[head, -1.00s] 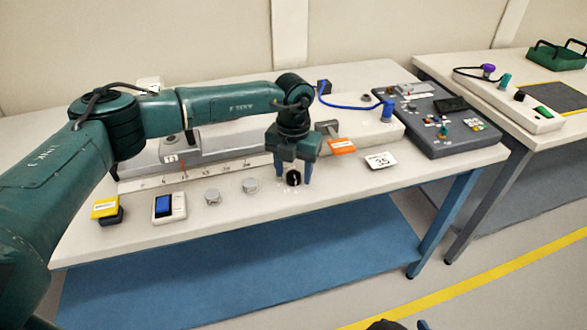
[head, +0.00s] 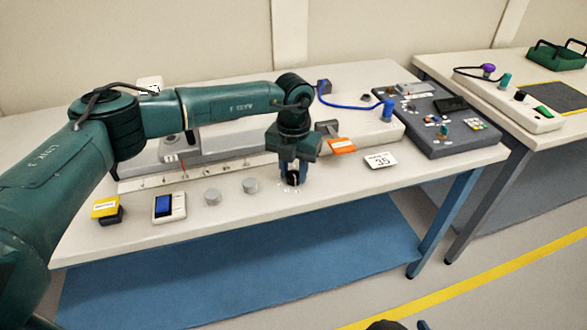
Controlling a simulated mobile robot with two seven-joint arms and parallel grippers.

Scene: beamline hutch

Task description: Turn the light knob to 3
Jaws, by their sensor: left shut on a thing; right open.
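A small black knob (head: 293,179) sits on the front part of the bench, with tiny pale marks on the surface around it, too small to read. My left gripper (head: 292,178) points down over it and is shut on it, with a finger at each side. The fingers hide part of the knob, and I cannot read its setting. My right gripper is not clearly seen; only dark fragments show at the bottom edge.
Left of the knob are two grey round knobs (head: 212,197), a device with a blue screen (head: 169,207) and a yellow-topped box (head: 107,210). An orange tag (head: 342,147) and a card reading 35 (head: 380,160) lie to the right. A dark panel (head: 430,119) stands further right.

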